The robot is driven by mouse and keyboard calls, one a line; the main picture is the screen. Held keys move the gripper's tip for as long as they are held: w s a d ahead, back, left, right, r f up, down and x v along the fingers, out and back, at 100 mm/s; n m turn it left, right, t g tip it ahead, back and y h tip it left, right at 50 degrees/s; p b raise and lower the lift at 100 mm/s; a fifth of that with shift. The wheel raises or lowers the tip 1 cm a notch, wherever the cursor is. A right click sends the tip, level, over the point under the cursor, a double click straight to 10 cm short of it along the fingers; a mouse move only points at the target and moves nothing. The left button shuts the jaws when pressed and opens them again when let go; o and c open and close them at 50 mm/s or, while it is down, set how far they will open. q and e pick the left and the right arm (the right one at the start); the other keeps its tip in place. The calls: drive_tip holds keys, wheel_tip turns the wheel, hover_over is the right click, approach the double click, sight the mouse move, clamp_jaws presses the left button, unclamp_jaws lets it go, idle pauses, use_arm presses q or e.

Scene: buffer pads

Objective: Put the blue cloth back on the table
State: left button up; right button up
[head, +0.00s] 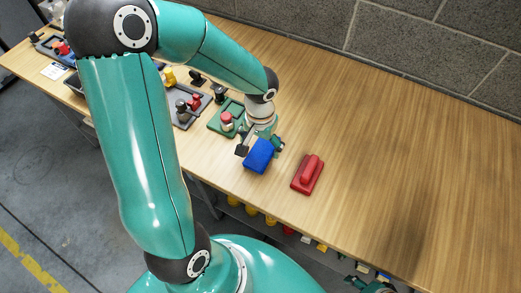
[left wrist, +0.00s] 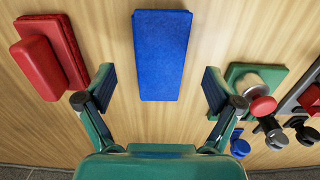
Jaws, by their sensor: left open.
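The blue cloth (head: 259,156) is a thick rectangular pad at the front part of the wooden table. In the left wrist view the blue cloth (left wrist: 161,52) appears to lie flat on the wood. My left gripper (head: 260,147) is over it, open, with one finger on each side. In the left wrist view my left gripper (left wrist: 159,85) shows clear gaps between both fingers and the cloth. Part of my right gripper (head: 370,284) seems to show at the bottom edge, too small to tell its jaws.
A red block with a handle (head: 307,174) lies right of the cloth. A green fixture with a red knob (head: 227,120) stands to its left, with more fixtures farther left. The table's right side (head: 420,170) is clear. A block wall (head: 400,45) runs behind.

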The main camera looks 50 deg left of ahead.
sight(260, 154)
use_arm(q)
wheel_tip(260, 154, up, 7)
use_arm(e)
drive_tip(key=shift+r, duration=0.25)
idle(0.4)
